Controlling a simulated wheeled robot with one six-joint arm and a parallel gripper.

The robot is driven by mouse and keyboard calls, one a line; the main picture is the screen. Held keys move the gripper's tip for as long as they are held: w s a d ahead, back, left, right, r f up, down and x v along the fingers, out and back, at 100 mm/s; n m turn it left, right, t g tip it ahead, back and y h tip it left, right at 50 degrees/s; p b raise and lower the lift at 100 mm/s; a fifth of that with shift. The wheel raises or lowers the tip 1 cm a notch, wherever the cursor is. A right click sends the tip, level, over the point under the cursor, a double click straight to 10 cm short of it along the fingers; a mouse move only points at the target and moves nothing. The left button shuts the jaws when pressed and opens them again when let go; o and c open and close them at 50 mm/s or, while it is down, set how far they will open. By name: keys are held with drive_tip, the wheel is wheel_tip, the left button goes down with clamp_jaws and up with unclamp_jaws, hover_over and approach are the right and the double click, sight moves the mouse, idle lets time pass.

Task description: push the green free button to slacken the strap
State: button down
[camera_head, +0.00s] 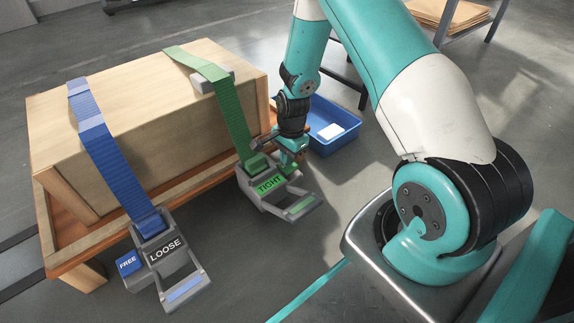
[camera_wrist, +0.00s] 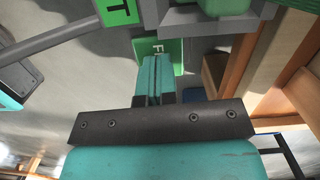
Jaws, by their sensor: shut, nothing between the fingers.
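The green free button (camera_wrist: 173,48) shows in the wrist view, with part of its lettering covered by my fingers. My gripper (camera_wrist: 153,62) is shut and empty, its fingertips in front of the button face; I cannot tell whether they touch it. In the head view my gripper (camera_head: 291,163) is beside the grey ratchet (camera_head: 257,195) and largely hides the button. The ratchet's green label (camera_head: 270,184) reads TIGHT. The green strap (camera_head: 228,110) runs from the ratchet up over the wooden crate (camera_head: 165,130).
A second ratchet (camera_head: 177,272) with a blue strap (camera_head: 110,150) reads LOOSE and has a blue FREE button (camera_head: 128,262) at its left. A blue bin (camera_head: 335,143) stands on the floor behind my gripper. The crate rests on a wooden pallet (camera_head: 75,250).

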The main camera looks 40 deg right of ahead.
drive_tip(key=shift+f+b, duration=0.4)
drive_tip(key=shift+f, duration=0.5)
drive_tip(key=shift+r, duration=0.2)
drive_tip(key=shift+d+r+p, duration=0.15)
drive_tip(key=shift+d+p, duration=0.05)
drive_tip(key=shift+p, duration=0.2)
drive_tip(key=shift+w+d+r+p, duration=0.1)
drive_tip(key=shift+d+r+p, duration=0.15)
drive_tip(key=shift+d+p, duration=0.25)
drive_tip(key=shift+d+r+p, duration=0.25)
drive_tip(key=shift+d+p, duration=0.05)
drive_tip(key=shift+d, duration=0.5)
drive_tip(key=shift+f, duration=0.15)
wheel_tip(320, 180, up, 17)
drive_tip(key=d+p, duration=0.1)
drive_tip(key=p, duration=0.9)
drive_tip(key=shift+d+r, duration=0.2)
drive_tip(key=shift+d, duration=0.15)
